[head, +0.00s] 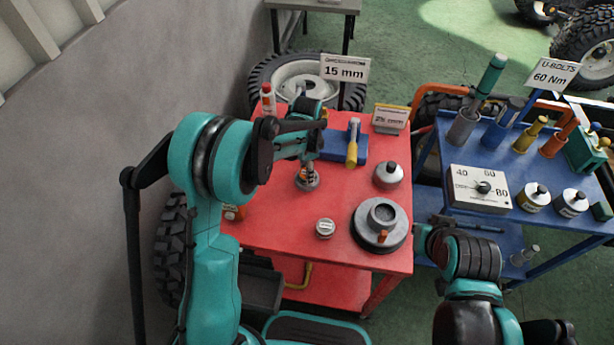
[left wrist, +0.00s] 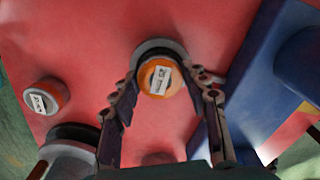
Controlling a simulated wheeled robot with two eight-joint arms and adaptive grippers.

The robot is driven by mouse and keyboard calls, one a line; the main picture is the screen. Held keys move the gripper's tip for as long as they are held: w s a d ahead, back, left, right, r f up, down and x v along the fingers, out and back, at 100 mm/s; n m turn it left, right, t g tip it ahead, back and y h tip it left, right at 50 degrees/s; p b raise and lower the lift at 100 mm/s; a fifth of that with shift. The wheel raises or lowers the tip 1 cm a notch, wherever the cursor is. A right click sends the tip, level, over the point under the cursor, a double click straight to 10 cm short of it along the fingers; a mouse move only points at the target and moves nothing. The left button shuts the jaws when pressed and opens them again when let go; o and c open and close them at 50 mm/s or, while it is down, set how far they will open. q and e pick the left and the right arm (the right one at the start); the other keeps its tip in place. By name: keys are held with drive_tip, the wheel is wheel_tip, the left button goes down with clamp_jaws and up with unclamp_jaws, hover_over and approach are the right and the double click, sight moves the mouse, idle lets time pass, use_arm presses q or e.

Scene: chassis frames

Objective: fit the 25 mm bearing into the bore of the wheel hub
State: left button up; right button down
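My left gripper (head: 308,160) points down over the red table. A small round part (head: 307,181) with an orange centre is under its fingers. In the left wrist view the left gripper (left wrist: 163,84) looks open. Its fingers stand apart on either side of this round part (left wrist: 158,78), which has a grey rim and a white label; contact cannot be told. A similar labelled ring (head: 325,229) lies nearer the front and shows in the left wrist view (left wrist: 45,96). Label sizes are unreadable. The wheel hub (head: 366,240), with its round bore facing up, sits front right. My right gripper (head: 424,236) is small and partly hidden beside the table's right edge.
A knobbed grey canister (head: 388,175) stands behind the hub. A blue block (head: 330,146) with a yellow-handled tool lies at the back, near the 15 mm sign (head: 345,69) and a small sign (head: 390,119). A blue cart (head: 520,172) stands right.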

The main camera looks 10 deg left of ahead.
use_arm(q)
clamp_jaws()
